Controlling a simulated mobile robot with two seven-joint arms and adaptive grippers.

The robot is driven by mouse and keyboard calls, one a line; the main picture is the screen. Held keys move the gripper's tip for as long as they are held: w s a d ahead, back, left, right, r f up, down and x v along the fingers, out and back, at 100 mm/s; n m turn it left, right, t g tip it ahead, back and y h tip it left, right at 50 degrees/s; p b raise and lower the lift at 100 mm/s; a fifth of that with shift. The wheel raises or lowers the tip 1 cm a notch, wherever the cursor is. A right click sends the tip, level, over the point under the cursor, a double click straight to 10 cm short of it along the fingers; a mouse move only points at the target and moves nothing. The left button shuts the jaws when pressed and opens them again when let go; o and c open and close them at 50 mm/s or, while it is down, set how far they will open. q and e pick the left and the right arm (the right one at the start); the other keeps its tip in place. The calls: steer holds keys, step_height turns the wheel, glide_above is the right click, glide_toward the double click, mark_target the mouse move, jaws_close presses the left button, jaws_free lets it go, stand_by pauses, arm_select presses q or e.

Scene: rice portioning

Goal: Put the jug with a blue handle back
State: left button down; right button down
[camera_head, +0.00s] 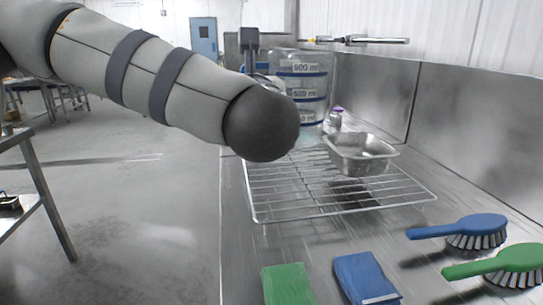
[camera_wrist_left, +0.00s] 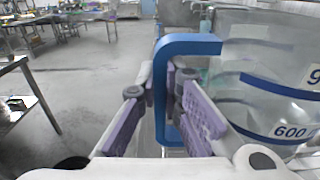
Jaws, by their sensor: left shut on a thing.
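The clear jug (camera_head: 309,88) with blue measuring lines and volume labels stands upright at the back of the counter, just behind or over the far edge of the wire rack. I cannot tell whether its base touches the surface. Its blue handle (camera_wrist_left: 190,46) shows in the left wrist view, with the jug body (camera_wrist_left: 262,75) to its right. My left gripper (camera_wrist_left: 168,105) has its purple pads on both sides of the handle's upright part and is shut on it. In the head view my left forearm hides most of this gripper and part of the jug. My right gripper is not seen.
A wire rack (camera_head: 285,213) lies on the steel counter with a metal pan (camera_head: 360,153) on it. A small purple-capped bottle (camera_head: 335,118) stands behind. Blue (camera_head: 372,277) and green (camera_head: 287,284) cloths and two brushes (camera_head: 475,232) lie in front. Steel walls close the right side.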

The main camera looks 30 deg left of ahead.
arm_select(q)
steer(key=w+a+f, duration=0.6)
steer(key=w+f, duration=0.5)
steer(key=f, duration=0.1)
steer(key=shift+a+f, duration=0.3)
steer(key=shift+a, duration=0.1)
steer(key=c, duration=2.1)
jaws_free()
steer(key=shift+f, duration=0.25)
steer(key=shift+c, duration=0.2)
steer(key=o, duration=0.4)
